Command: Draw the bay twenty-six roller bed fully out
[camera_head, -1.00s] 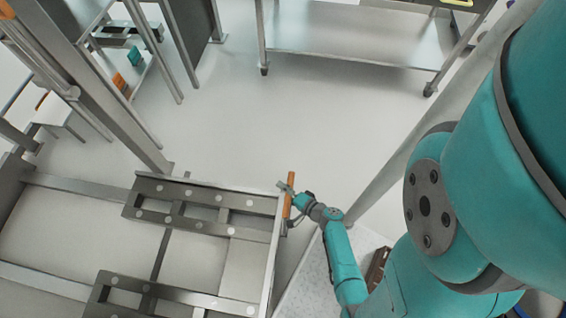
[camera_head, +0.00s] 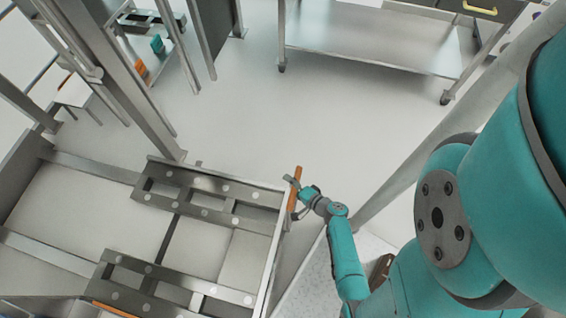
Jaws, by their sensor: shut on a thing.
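The roller bed is a grey metal frame at the lower left, with slotted rails (camera_head: 208,188) carrying round pale rollers. A second slotted rail (camera_head: 175,287) lies nearer. Its front bar (camera_head: 268,262) runs down the right side, with an orange handle (camera_head: 297,175) at its far end. My gripper (camera_head: 294,190) is shut on this handle, reaching it from the right. The fingers are small here, and their exact contact is hard to see. No bay number is readable.
A metal upright (camera_head: 135,95) stands behind the bed. A wheeled steel table (camera_head: 375,50) is at the back. A shelf cart (camera_head: 150,45) with orange and teal items is at the upper left. Bare floor (camera_head: 290,120) lies between. Another orange bar (camera_head: 115,309) shows at the bottom left.

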